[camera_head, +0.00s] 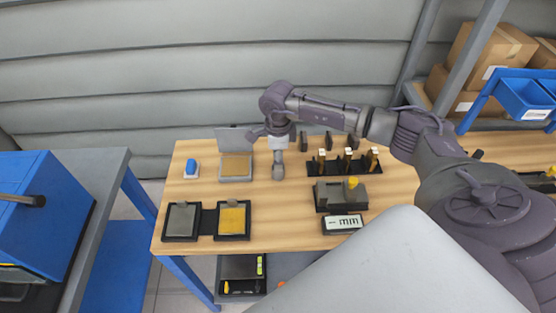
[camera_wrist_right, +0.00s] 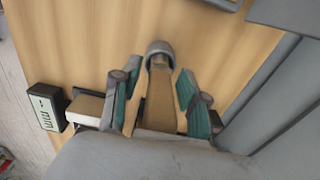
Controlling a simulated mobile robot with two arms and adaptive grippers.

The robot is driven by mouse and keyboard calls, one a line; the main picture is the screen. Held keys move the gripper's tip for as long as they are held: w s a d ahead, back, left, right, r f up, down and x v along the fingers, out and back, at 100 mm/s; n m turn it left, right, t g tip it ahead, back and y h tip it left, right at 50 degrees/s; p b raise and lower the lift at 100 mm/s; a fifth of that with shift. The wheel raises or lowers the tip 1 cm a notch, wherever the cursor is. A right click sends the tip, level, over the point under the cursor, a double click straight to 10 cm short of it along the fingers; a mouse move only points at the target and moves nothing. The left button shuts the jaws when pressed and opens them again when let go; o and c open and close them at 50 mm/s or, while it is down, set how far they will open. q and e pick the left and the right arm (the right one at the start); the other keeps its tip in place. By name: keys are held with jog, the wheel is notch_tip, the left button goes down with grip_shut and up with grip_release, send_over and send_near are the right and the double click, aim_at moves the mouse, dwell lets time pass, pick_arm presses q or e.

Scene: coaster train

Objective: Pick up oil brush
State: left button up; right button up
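A tool with a rounded grey end and a flat brown shaft, which looks like the oil brush (camera_wrist_right: 160,100), lies between the fingers of my right gripper (camera_wrist_right: 155,88) in the wrist view. Gaps show between it and both teal finger pads, so the gripper is open around it. In the head view my right gripper (camera_head: 276,133) points down over the table's back half, with the tool's grey part (camera_head: 278,167) below it. Its near end is hidden by the gripper in the wrist view. My left gripper is out of view.
On the wooden table (camera_head: 290,218), a black holder (camera_head: 334,170) with several upright pieces stands to the right. A digital display (camera_head: 342,223) is at the front. An open grey box (camera_head: 236,178) and a blue-topped item (camera_head: 191,169) are at left, two trays (camera_head: 182,221) in front.

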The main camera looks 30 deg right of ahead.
grip_shut()
jog(key=shift+r, duration=0.15)
jog(key=shift+r+b, duration=0.25)
jog(key=shift+b, duration=0.05)
jog(key=r+b, duration=0.2)
jog(key=r, duration=0.1)
jog(key=shift+d+r, duration=0.15)
jog(key=shift+d, duration=0.05)
jog(key=s+d+r+b, duration=0.4)
jog(key=s+d+r, duration=0.3)
jog(key=s+d, duration=0.1)
